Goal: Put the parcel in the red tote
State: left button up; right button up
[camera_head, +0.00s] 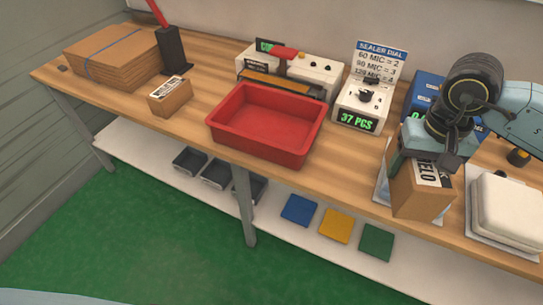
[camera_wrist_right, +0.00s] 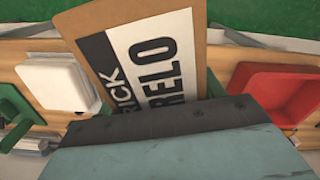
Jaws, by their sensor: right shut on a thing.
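The parcel is a brown cardboard box (camera_head: 412,194) with a black-and-white label, at the right of the head view near the table's front edge. My right gripper (camera_head: 430,158) is shut on its upper part from above. In the right wrist view the parcel (camera_wrist_right: 188,22) shows its label, partly hidden by the gripper. I cannot tell whether its underside touches the table. The red tote (camera_head: 262,152) stands empty on the table, left of the parcel; it also shows in the right wrist view (camera_wrist_right: 245,75). My left gripper is not in view.
A white padded item (camera_head: 508,208) lies right of the parcel. A small labelled carton (camera_head: 170,96) and a cardboard stack (camera_head: 112,55) are left of the tote. A heat sealer (camera_head: 312,70) is behind it.

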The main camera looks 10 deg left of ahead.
aim_at(260, 129)
jog(key=z, duration=0.05)
jog(key=k, duration=0.55)
jog(key=u, duration=1.15)
jog(key=i, duration=1.6)
jog(key=z, duration=0.6)
